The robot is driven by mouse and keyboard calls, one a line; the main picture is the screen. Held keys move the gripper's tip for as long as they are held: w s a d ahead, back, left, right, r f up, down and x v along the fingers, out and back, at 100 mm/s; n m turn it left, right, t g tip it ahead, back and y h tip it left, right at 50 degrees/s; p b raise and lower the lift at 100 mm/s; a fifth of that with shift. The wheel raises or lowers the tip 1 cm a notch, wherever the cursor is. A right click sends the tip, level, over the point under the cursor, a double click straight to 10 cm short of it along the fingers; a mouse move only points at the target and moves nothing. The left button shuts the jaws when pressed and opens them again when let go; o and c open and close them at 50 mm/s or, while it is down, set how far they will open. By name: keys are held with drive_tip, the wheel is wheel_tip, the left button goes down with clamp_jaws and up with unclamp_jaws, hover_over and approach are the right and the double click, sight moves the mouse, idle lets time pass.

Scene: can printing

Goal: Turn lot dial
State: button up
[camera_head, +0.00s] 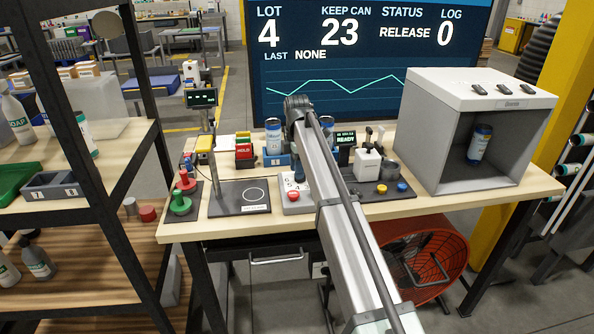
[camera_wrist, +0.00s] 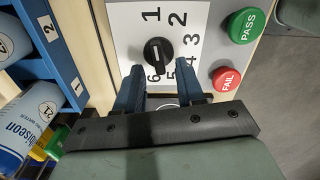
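The lot dial (camera_wrist: 157,52) is a black knob on a white plate (camera_wrist: 120,20) with numbers 1 to 6 around it. The knob has a pale mark on it, but I cannot tell surely which number it points to. The plate also shows in the head view (camera_head: 291,186), partly hidden by my arm. The big screen (camera_head: 370,60) reads LOT 4, KEEP CAN 23, STATUS RELEASE, LOG 0, LAST NONE.
A green PASS button (camera_wrist: 246,26) and red FAIL button (camera_wrist: 227,79) sit right of the dial. A blue rack (camera_wrist: 53,45) with cans stands left. A grey box (camera_head: 480,130) holds a can on the table's right. A red HOLD block (camera_head: 244,151) stands behind.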

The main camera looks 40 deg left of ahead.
drive_tip(key=shift+f, duration=0.55)
drive_tip(key=shift+c, duration=0.2)
clamp_jaws()
